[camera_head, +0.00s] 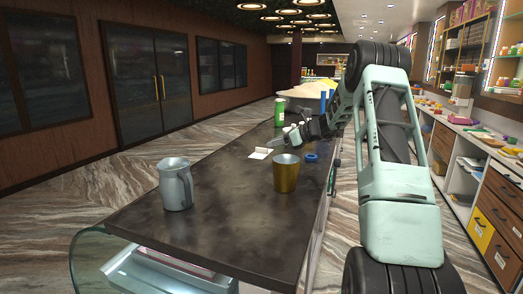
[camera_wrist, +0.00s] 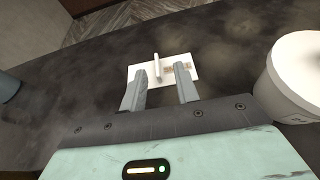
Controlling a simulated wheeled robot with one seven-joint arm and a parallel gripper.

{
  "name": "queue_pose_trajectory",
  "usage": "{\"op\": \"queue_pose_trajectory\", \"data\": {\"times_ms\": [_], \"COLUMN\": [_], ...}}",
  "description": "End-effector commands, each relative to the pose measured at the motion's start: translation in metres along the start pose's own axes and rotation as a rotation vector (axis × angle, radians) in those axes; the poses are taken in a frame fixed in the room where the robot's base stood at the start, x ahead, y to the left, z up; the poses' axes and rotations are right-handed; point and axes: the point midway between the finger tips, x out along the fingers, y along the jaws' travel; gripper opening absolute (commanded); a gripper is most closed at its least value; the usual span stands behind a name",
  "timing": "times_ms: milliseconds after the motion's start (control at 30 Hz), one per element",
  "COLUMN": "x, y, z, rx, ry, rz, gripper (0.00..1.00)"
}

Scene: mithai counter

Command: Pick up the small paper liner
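A small flat white rectangular piece, which looks like the paper liner (camera_head: 258,154), lies on the dark counter. In the wrist view the liner (camera_wrist: 140,73) is just beyond my fingertips, with a thin pale raised strip or stick on it. My gripper (camera_wrist: 160,73) is open, its two grey fingers apart and nothing held between them. The fingertips overlap the liner's near edge in that picture; I cannot tell whether they touch it. In the head view my gripper (camera_head: 277,144) is low over the counter, beside the liner.
A brass cup (camera_head: 286,174) and a blue ring (camera_head: 311,157) stand close to my gripper. A grey mug (camera_head: 175,184) is nearer on the left, a green can (camera_head: 279,113) farther back. A white round container (camera_wrist: 300,75) is close right in the wrist view.

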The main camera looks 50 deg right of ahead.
Motion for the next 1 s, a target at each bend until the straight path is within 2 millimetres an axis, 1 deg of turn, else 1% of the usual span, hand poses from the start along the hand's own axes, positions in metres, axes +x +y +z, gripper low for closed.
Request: {"op": "queue_pose_trajectory", "data": {"times_ms": [167, 300, 433, 533, 733, 767, 800, 833, 867, 1000], "x": [0.013, 0.033, 0.049, 0.054, 0.055, 0.055, 0.055, 0.055, 0.055, 0.055], "y": [0.003, 0.007, 0.007, 0.006, 0.006, 0.006, 0.006, 0.006, 0.006, 0.006], "z": [0.001, -0.003, -0.004, -0.005, -0.006, -0.006, -0.006, -0.006, -0.006, -0.006], "rx": [0.001, 0.002, 0.001, -0.001, -0.001, -0.001, -0.001, -0.001, -0.001, -0.001], "ry": [0.000, 0.000, -0.001, -0.001, -0.001, -0.001, -0.001, -0.001, -0.001, -0.001], "rz": [0.004, 0.004, 0.003, 0.000, 0.000, 0.000, 0.000, 0.000, 0.000, 0.000], "gripper": [0.31, 0.31, 0.31, 0.31, 0.31, 0.25, 0.14, 0.06, 0.00, 0.00]}}
